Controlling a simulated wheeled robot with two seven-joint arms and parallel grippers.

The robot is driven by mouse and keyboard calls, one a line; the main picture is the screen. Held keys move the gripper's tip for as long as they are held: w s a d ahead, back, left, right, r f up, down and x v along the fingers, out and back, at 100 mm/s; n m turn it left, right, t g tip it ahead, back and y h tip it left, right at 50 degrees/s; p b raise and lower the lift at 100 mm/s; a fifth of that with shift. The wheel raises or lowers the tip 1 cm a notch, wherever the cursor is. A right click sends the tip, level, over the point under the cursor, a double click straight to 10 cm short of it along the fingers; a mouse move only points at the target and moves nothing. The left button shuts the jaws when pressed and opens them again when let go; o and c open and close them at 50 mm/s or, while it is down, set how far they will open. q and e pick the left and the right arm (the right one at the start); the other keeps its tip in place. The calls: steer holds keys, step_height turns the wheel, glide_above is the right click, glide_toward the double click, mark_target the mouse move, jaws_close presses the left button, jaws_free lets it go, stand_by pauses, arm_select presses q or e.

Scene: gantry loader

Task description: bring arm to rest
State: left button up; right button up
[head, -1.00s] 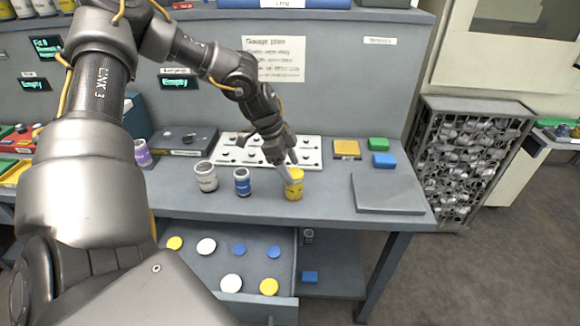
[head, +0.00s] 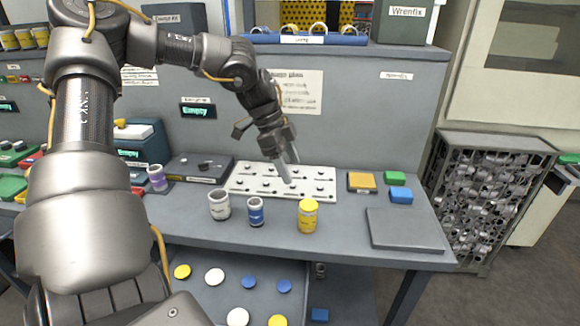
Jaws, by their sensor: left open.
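My left gripper (head: 284,164) is open and empty. It hangs above the white pegged board (head: 240,183) at the back of the bench, pointing down. The yellow jar (head: 307,216) stands upright on the bench, to the right of and in front of the gripper, apart from it. My left arm (head: 85,190) comes in from the left and reaches across the upper part of the view. My right gripper does not show.
A white jar (head: 219,205) and a blue jar (head: 255,212) stand near the bench front. A grey plate (head: 404,229) lies at the right, with yellow, green and blue blocks behind it. An open drawer (head: 215,300) below holds several discs. A crate of metal parts (head: 478,195) stands right.

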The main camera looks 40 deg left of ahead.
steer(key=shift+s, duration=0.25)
